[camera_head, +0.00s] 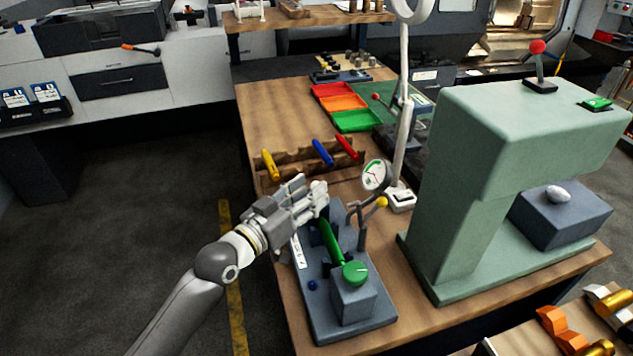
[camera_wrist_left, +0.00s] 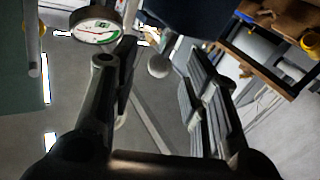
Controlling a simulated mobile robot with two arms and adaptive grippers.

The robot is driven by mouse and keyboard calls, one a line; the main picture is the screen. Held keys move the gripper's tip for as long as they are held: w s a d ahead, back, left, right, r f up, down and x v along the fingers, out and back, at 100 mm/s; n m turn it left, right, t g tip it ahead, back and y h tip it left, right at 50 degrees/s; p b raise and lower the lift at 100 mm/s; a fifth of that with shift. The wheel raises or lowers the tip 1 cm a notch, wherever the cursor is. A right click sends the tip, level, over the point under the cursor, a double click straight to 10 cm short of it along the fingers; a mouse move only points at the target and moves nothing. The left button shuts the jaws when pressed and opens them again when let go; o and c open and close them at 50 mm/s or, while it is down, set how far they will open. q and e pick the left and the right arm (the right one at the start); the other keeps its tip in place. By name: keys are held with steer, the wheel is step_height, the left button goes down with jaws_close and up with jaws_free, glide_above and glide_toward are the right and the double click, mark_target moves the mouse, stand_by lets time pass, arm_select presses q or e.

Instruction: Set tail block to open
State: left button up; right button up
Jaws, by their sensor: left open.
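A grey bench fixture (camera_head: 312,280) lies along the front of the wooden bench. A green bar (camera_head: 331,242) lies in it, and a grey block (camera_head: 353,300) with a green knob (camera_head: 355,272) stands at its near end. My left gripper (camera_head: 312,194) is over the fixture's far end, open, and hides part of it. In the left wrist view a pale round ball (camera_wrist_left: 158,66) shows between the open fingers (camera_wrist_left: 155,95), apart from both; what it belongs to is unclear. I cannot tell which block is the tail block or its setting. My right gripper is not in view.
A dial gauge (camera_head: 376,176) and a yellow-knobbed lever (camera_head: 382,202) stand right of my left gripper. A large green press (camera_head: 455,170) stands further right. A rack (camera_head: 292,166) with yellow, blue and red handles lies behind. Bare wood shows left of the trays (camera_head: 358,122).

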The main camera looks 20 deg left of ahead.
arm_select(q)
steer(key=shift+x, duration=1.45)
jaws_close()
